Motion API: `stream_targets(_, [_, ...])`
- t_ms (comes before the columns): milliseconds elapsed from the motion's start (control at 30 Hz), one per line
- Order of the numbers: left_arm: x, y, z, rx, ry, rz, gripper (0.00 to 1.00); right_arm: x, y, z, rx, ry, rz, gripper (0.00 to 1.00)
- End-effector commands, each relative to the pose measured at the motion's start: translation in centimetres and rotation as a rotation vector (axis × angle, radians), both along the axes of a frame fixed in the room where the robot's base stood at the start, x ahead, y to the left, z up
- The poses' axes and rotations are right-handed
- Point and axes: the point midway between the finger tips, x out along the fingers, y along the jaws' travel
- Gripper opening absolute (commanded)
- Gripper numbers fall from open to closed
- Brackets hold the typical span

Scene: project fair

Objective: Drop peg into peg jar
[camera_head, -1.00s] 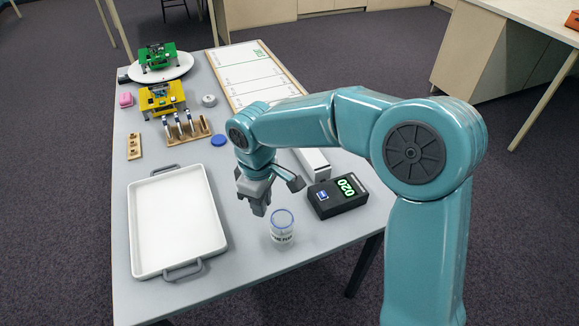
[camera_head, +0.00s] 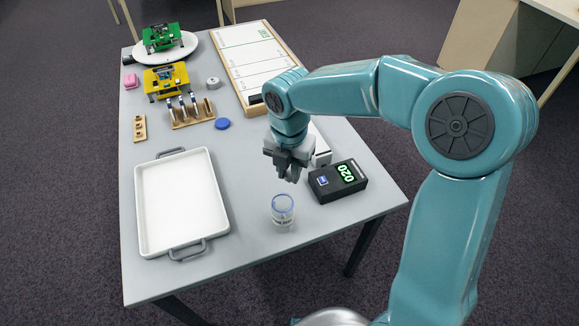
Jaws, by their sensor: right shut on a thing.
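The peg jar (camera_head: 283,212) is a small clear jar with a blue rim and a printed label. It stands upright and open near the front edge of the table. My right gripper (camera_head: 290,174) points down, above and behind the jar, close to the black meter. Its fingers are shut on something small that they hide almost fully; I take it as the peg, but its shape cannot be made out. The gripper is apart from the jar. My left gripper is not in view.
A white tray (camera_head: 144,212) fills the table's left front. A black meter (camera_head: 322,186) reading 020 stands right of the jar. A blue disc (camera_head: 222,124), a wooden rack (camera_head: 180,124), a small wooden holder (camera_head: 139,136) and a board (camera_head: 233,70) lie farther back.

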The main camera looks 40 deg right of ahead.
Motion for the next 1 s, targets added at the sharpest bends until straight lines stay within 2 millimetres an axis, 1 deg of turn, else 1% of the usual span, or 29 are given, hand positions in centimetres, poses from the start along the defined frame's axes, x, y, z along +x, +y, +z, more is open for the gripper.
stream_targets(33, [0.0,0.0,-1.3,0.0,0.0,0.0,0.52,0.0,-0.1,-1.4,-0.001,0.001,-0.001,0.0])
stream_targets(233, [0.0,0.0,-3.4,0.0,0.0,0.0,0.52,0.0,-0.2,-3.7,0.0,0.0,-0.002,0.0])
stream_targets(333, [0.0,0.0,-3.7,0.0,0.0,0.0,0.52,0.0,-0.2,-4.1,0.0,0.0,-0.002,0.0])
stream_targets(567, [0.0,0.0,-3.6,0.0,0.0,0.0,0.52,0.0,-0.2,-4.0,0.0,0.0,-0.002,0.0])
stream_targets(600, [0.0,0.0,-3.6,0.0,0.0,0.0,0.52,0.0,-0.2,-4.0,0.0,0.0,-0.002,0.29])
stream_targets(667, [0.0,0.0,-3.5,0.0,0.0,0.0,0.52,0.0,-0.2,-4.0,0.0,0.0,-0.002,0.49])
stream_targets(700, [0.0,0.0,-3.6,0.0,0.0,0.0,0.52,0.0,-0.2,-4.0,0.0,0.0,-0.002,0.52])
stream_targets(1000, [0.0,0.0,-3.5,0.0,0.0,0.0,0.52,0.0,-0.2,-3.7,0.0,-0.001,-0.002,0.52])
